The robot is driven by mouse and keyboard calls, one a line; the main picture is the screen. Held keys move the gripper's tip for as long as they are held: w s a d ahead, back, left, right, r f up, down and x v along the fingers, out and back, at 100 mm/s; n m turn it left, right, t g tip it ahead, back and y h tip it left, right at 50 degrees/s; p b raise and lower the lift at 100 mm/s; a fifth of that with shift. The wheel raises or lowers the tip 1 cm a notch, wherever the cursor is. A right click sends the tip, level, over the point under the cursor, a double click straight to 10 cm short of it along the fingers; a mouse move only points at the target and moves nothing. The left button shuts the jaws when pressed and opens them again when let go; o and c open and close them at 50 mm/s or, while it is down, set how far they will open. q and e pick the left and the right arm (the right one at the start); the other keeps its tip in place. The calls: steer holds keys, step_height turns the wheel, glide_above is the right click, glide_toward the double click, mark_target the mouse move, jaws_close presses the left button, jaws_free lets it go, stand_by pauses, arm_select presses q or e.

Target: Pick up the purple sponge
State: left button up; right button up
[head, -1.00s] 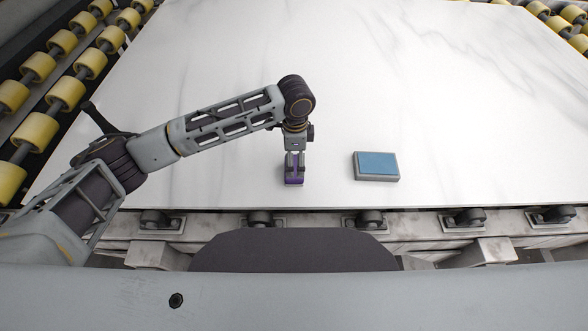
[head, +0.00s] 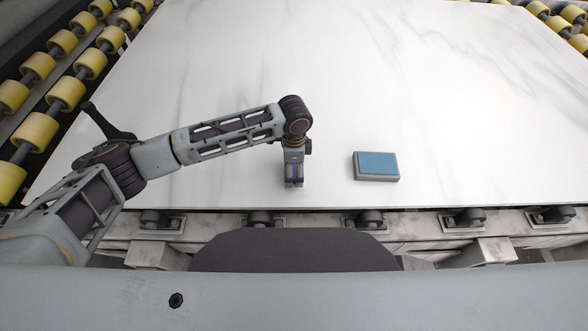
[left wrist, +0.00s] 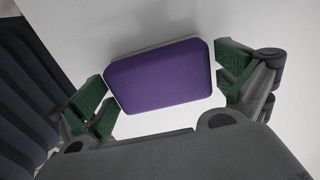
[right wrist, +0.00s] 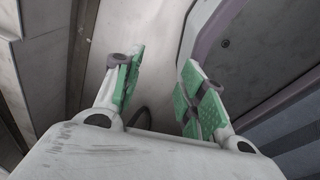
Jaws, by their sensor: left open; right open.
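The purple sponge (left wrist: 160,77) lies on the white stone slab, a rounded block seen from above in the left wrist view. My left gripper (left wrist: 168,88) is open, with one green-padded finger at each end of the sponge. The left finger is very close to the sponge's end; a small gap shows at the right one. In the head view my left gripper (head: 293,183) points down over the sponge and hides most of it. My right gripper (right wrist: 155,85) is open and empty in the right wrist view; it is outside the head view.
A grey block with a blue top (head: 376,166) lies on the slab (head: 440,110) to the right of my left gripper. The slab's front edge with small rollers (head: 365,219) is close by. Yellow rollers (head: 50,112) run along the left. The slab behind is clear.

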mark_target(294, 166)
arm_select(q)
steer(key=c, duration=0.6)
arm_select(e)
steer(key=shift+s, duration=0.9)
steer(key=shift+w, duration=0.1)
arm_select(q)
steer(key=shift+r, duration=0.9)
step_height(294, 166, up, 7)
steer(key=shift+f, duration=0.1)
steer(key=shift+r, duration=0.75)
arm_select(e)
steer(key=shift+s+r, duration=0.1)
steer(key=shift+s, duration=0.1)
